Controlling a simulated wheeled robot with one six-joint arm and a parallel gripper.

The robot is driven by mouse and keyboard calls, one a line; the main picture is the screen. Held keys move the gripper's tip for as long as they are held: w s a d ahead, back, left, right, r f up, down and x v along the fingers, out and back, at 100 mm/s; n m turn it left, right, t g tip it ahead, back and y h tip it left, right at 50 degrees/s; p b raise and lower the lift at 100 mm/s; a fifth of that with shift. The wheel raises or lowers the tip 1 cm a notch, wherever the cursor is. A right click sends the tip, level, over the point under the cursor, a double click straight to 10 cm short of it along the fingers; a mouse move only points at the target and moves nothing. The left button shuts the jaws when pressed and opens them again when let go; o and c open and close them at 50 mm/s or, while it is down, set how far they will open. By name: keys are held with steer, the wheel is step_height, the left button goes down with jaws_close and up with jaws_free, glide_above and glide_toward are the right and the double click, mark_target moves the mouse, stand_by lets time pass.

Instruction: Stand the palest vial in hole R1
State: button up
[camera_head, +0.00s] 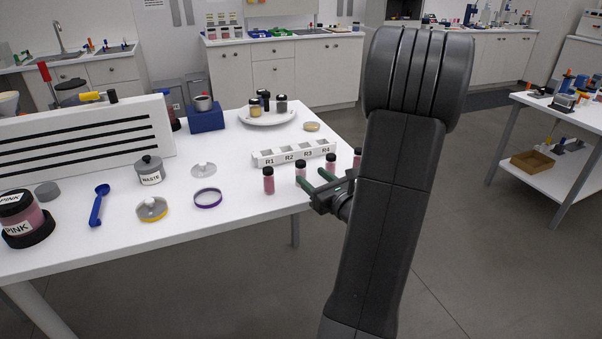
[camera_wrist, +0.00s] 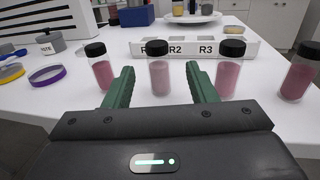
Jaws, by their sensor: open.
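Several pink vials with black caps stand upright in a row near the table's front edge. In the wrist view the second from left (camera_wrist: 159,77) looks the palest; the leftmost vial (camera_wrist: 102,74), third vial (camera_wrist: 229,78) and rightmost vial (camera_wrist: 298,80) look deeper pink. The palest one also shows in the head view (camera_head: 300,171). My gripper (camera_wrist: 160,90) is open, its green fingers to either side of the palest vial, with visible gaps. The white rack (camera_head: 294,152), labelled R1 to R4, stands behind the row; R1 is its leftmost hole and no vial shows in the rack.
A purple-rimmed dish (camera_head: 208,198), a WASTE jar (camera_head: 150,170) and a blue scoop (camera_head: 99,205) lie left of the vials. A white plate (camera_head: 267,118) with jars stands behind the rack. Neighbouring vials stand close outside my fingers.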

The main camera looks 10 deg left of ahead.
mark_target(304, 170)
steer(key=shift+p+x, duration=0.45)
steer(key=shift+x, duration=2.75)
steer(key=shift+s+a, duration=0.1)
steer(key=c, duration=1)
